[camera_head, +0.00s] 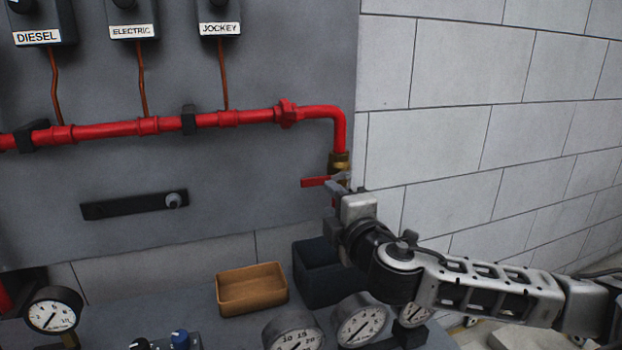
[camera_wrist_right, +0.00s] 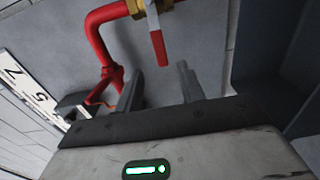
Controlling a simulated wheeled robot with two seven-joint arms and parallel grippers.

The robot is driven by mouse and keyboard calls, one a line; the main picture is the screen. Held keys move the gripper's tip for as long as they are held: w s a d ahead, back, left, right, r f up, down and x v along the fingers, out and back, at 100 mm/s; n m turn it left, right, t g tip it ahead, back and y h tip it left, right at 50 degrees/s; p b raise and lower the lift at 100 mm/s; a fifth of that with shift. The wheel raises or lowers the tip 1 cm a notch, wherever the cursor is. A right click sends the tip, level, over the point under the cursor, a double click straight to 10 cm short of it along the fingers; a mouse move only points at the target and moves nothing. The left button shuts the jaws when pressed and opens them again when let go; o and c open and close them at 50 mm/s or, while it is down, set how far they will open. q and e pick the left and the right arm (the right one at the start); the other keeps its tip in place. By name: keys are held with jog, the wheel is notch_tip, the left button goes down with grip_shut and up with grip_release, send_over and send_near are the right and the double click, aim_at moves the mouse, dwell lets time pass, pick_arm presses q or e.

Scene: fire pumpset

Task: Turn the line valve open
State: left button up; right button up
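The line valve has a brass body (camera_head: 340,160) at the lower end of the red pipe's downward bend. Its red lever (camera_head: 314,182) sticks out to the left, crosswise to the vertical pipe. My right gripper (camera_head: 336,188) is at the valve, just below and right of the lever, and partly hides the pipe there. In the right wrist view, its two fingers (camera_wrist_right: 160,78) are apart with nothing between them. The red lever (camera_wrist_right: 157,46) shows just beyond the gap, below the brass body (camera_wrist_right: 136,8). I cannot tell whether a finger touches it. My left gripper is out of view.
A red pipe (camera_head: 230,118) runs along the grey panel below the DIESEL, ELECTRIC and JOCKEY boxes. A black bar (camera_head: 135,205) with a knob is on the panel. Below are a tan tray (camera_head: 252,289), a dark bin (camera_head: 322,272) and several gauges. A block wall stands right.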

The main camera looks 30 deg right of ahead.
aim_at(315, 182)
jog(key=x, duration=1.1)
jog(key=shift+w+p, duration=0.35)
grip_shut()
